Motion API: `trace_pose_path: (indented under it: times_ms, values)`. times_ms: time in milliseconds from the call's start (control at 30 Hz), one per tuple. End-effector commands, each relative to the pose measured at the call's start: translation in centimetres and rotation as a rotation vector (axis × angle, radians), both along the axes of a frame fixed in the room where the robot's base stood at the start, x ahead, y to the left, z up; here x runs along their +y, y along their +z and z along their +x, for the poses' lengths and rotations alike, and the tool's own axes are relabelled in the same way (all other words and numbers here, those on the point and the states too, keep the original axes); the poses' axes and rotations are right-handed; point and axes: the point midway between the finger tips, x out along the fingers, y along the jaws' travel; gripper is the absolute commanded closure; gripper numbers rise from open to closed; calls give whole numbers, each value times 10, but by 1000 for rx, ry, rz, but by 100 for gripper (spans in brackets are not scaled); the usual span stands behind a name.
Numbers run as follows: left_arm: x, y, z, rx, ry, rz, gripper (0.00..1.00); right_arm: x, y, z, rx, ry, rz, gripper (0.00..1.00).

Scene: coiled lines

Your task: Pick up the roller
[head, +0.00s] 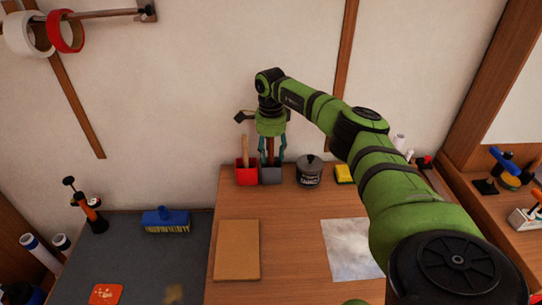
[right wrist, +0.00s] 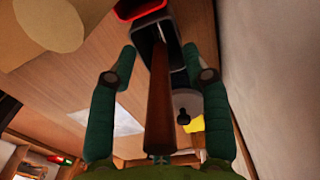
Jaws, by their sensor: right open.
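A long brown handle (right wrist: 160,95) stands up out of a grey bin (head: 271,174) against the wall; it also shows in the head view (head: 270,152). I cannot tell for sure that it belongs to the roller. A dark tool end (head: 243,117) juts out to the left behind my wrist; I cannot tell whether it joins the handle. My right gripper (head: 272,150) points down over the grey bin. Its green fingers (right wrist: 158,62) are open, one on each side of the handle, with visible gaps. My left gripper is not in view.
A red bin (head: 246,175) with a wooden handle stands left of the grey one. A dark pot (head: 310,172) and a yellow block (head: 344,173) stand to the right. A brown board (head: 237,250) and a pale sheet (head: 350,248) lie on the table (head: 293,235). A blue brush (head: 166,219) is at left.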

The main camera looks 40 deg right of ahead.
Motion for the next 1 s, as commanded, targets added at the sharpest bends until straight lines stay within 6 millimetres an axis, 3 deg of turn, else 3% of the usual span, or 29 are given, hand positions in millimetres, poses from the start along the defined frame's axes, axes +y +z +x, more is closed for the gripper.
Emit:
trace_pose_path:
  times_ms: [67, 167, 200, 667, 1000]
  values:
    - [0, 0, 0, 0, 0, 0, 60, 0, 0, 0, 0, 0, 0, 51]
    - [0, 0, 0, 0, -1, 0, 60, 0, 0, 0, 0, 0, 0, 83]
    - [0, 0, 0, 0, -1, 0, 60, 0, 0, 0, 0, 0, 0, 99]
    - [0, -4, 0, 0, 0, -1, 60, 0, 7, 1, -4, 0, 0, 100]
    - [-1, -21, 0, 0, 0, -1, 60, 1, 71, 2, -6, 0, 1, 100]
